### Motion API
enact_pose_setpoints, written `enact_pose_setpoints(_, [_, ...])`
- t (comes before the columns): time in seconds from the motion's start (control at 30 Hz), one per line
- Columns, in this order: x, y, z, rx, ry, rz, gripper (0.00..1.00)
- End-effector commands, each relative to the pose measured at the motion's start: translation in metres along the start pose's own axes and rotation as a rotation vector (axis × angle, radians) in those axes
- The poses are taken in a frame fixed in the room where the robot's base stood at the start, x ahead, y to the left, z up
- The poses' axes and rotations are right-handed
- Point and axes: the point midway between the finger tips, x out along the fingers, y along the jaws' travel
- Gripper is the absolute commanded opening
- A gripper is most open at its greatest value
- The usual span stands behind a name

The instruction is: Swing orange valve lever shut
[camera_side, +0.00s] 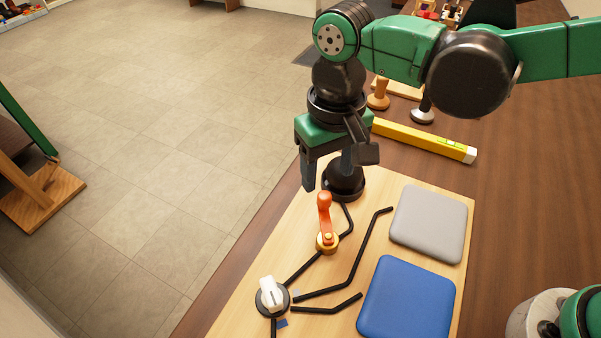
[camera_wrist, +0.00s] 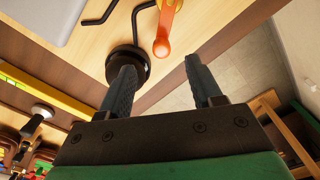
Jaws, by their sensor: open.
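The orange valve lever (camera_side: 324,220) stands up from a gold-coloured base (camera_side: 327,244) on the light wooden board (camera_side: 245,308). Its rounded end points toward my gripper. In the wrist view the lever (camera_wrist: 163,35) comes down from the top edge, and its round tip lies just beyond the gap between my fingers. My gripper (camera_side: 327,182) is open and empty, above and behind the lever in the side view, apart from it. Both fingers show in the wrist view (camera_wrist: 160,72), spread apart. The base is mostly cut off there.
A black round fitting (camera_side: 344,186) stands close behind the lever, near my fingers. Black pipes (camera_side: 357,258) run over the board. A white-handled knob (camera_side: 270,293) sits at front left. Grey (camera_side: 428,224) and blue (camera_side: 407,300) pads lie right. A yellow bar (camera_side: 425,140) lies behind.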

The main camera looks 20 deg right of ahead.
Motion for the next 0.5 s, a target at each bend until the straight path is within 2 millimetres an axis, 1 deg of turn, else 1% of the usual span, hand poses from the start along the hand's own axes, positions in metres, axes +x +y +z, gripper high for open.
enact_pose_setpoints(0.17, [0.017,-0.003,0.0,-0.001,-0.007,0.004,0.58])
enact_pose_setpoints(0.4, [0.047,-0.002,0.0,-0.001,-0.005,0.003,0.58])
enact_pose_setpoints(0.5, [0.054,-0.002,0.0,-0.001,-0.004,0.003,0.58])
